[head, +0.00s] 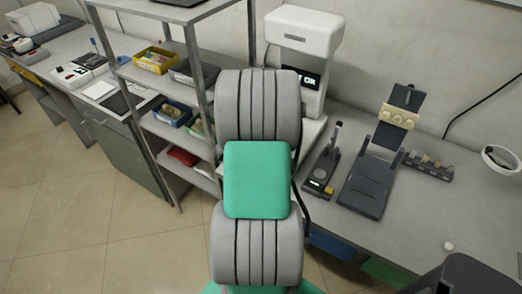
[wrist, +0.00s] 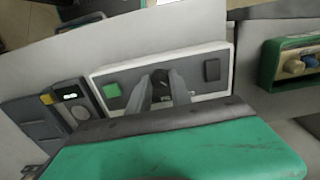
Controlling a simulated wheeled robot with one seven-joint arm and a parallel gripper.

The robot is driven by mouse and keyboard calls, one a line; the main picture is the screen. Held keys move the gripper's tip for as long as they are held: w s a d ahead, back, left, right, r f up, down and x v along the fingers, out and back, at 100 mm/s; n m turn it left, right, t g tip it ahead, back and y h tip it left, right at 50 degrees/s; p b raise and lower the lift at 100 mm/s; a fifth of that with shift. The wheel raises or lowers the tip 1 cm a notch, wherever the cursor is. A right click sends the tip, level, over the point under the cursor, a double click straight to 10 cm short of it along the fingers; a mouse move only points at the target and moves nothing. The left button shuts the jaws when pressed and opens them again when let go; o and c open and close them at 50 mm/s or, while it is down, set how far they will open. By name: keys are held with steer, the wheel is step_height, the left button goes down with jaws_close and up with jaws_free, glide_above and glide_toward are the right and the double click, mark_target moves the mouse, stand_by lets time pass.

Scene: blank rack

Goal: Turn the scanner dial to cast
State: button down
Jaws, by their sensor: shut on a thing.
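The white scanner (head: 304,32) stands on the bench behind my arm in the head view, with a dark lit screen (head: 311,80) whose text is partly hidden. In the wrist view its light-framed grey panel (wrist: 213,91) carries a green button (wrist: 112,90) at the left and a dark switch (wrist: 211,70) at the right. My gripper (wrist: 161,78) is at the middle of this panel, its fingers shut on the dark dial (wrist: 160,75). The fingers cover most of the dial, so its setting cannot be read. In the head view my arm hides the gripper and dial.
A shelf rack (head: 190,40) with a yellow bin (head: 142,66) and a blue bin (head: 160,118) stands left of my arm. Right of the scanner are a small dark device (head: 319,184), a dark stand (head: 366,189) and a white bowl (head: 501,159).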

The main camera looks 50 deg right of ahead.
steer(key=c, duration=1.2)
jaws_free()
steer(key=shift+o, duration=0.2)
steer(key=shift+r, duration=0.1)
step_height(320, 180, up, 8)
steer(key=shift+f+b, duration=0.15)
steer(key=shift+b, duration=0.25)
